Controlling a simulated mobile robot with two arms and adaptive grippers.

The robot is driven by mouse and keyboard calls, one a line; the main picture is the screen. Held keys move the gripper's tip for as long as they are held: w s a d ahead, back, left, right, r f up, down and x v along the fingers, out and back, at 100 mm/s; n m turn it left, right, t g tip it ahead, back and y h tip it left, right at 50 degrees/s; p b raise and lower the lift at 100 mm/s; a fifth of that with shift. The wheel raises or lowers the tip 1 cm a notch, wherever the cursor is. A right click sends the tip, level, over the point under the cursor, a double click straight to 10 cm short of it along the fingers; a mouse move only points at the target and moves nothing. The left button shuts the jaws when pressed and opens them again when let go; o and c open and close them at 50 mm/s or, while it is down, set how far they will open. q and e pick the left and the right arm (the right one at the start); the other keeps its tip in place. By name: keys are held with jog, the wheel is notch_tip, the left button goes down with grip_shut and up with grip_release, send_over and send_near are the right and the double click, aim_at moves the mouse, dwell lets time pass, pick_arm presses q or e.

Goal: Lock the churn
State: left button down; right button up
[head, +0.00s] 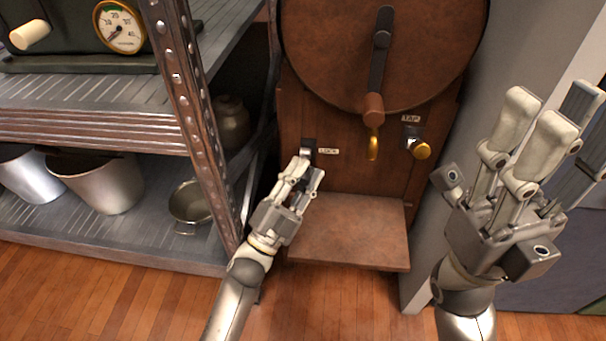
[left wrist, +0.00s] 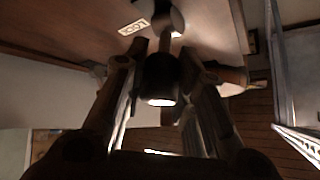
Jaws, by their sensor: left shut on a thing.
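The churn is a wooden cabinet (head: 360,165) with a round brown drum (head: 340,50) and a crank on its front. The lock lever (head: 308,146) sits beside a small "LOCK" label (head: 328,151) on the left of the front panel. My left gripper (head: 300,172) is at the lever. In the left wrist view its fingers close around the lever's dark knob (left wrist: 160,78), with the label (left wrist: 133,27) above. The fingers partly hide the lever in the head view. My right gripper (head: 550,118) is open and empty, raised at the right.
A wooden ledge (head: 350,230) juts out below. A metal shelf (head: 120,245) with pots stands close on the left; a grey pillar (head: 440,190) on the right.

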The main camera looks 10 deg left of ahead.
pick_arm(q)
jog(key=c, duration=1.2)
grip_release()
jog(key=shift+o, duration=0.2)
jog(key=v, duration=0.7)
jog(key=shift+s, duration=0.25)
jog(key=shift+a+f, duration=0.1)
jog(key=shift+f, duration=0.05)
